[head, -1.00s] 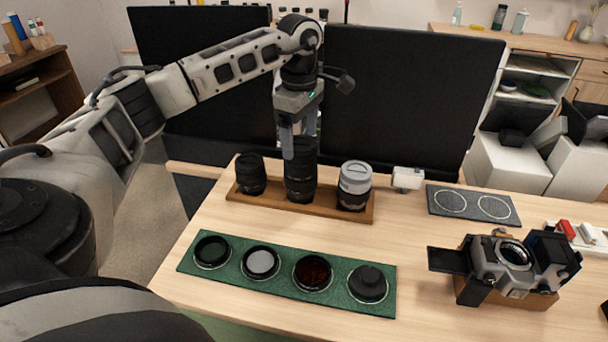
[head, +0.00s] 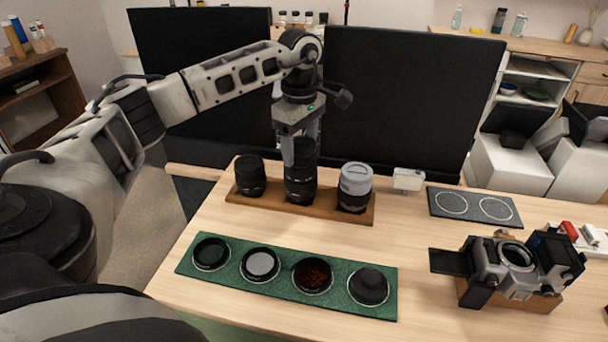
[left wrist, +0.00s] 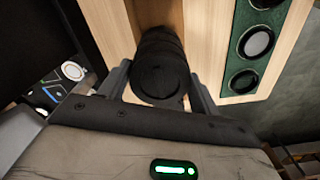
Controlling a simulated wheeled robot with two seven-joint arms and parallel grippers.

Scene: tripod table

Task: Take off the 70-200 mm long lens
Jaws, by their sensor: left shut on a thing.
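The long lens (head: 300,185) is the tall black one in the middle of a wooden lens rack (head: 272,207), upright between two shorter lenses. My left gripper (head: 297,155) comes down from above with its fingers on either side of the lens's upper part, shut on it. In the left wrist view the lens's dark round end (left wrist: 160,75) sits between the two fingers. The lens base appears at or in the rack; I cannot tell whether it is clear of it. My right gripper is not in view.
A short black lens (head: 250,176) stands left and a grey-white topped lens (head: 354,187) stands right, both close. A green mat (head: 228,272) with several round items lies in front. A camera (head: 507,270) rests on a wooden block at right. Dark panels (head: 410,100) stand behind.

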